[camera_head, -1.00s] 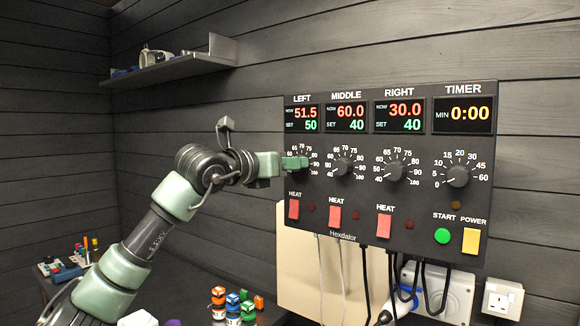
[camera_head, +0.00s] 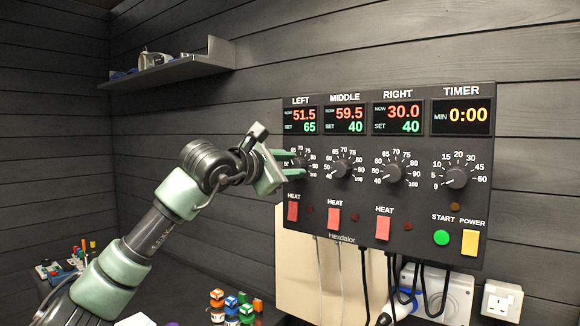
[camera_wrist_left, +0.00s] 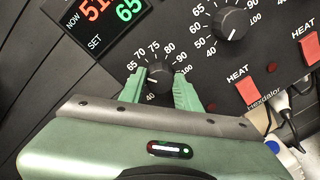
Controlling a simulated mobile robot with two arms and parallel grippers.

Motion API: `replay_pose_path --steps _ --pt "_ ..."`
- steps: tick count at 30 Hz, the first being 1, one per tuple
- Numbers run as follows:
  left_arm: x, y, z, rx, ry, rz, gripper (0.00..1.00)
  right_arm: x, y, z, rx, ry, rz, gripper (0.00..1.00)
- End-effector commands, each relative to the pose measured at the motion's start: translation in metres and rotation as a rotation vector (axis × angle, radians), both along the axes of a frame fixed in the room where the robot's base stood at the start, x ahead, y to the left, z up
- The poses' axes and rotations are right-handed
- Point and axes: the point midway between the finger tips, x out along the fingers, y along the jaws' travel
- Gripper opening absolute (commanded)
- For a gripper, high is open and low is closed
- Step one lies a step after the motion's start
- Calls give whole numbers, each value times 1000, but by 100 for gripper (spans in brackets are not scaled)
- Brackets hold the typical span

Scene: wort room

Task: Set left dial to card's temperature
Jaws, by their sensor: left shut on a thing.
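The left dial (camera_wrist_left: 159,82) is a black knob on the dark control panel (camera_head: 440,205). My left gripper (camera_wrist_left: 159,90) has its green fingers on both sides of this knob and is shut on it. In the head view the gripper (camera_head: 290,164) reaches the knob from the left and hides part of its scale. The LEFT display (camera_head: 301,120) reads 51.5 now and 65 set. It also shows in the left wrist view (camera_wrist_left: 97,20). I see no readable temperature card. My right gripper is out of view.
The middle dial (camera_head: 343,169) and right dial (camera_head: 395,173) sit to the right, both set at 40. Red HEAT switches (camera_head: 293,211) lie below the dials. Cables hang under the panel. A shelf (camera_head: 175,70) is at upper left. Small colored blocks (camera_head: 232,304) stand below.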

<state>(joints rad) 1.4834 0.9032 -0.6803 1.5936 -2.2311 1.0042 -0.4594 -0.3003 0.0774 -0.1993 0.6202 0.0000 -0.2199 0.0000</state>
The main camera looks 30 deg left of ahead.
Motion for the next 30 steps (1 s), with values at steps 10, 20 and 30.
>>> replay_pose_path --steps 10,20,30 --pt "0 -1 -2 325 -44 0 0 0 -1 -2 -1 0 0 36" --pt "0 -2 -3 633 -87 0 0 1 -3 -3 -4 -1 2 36" --pt "0 -3 -4 887 -122 -1 0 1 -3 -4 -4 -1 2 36"
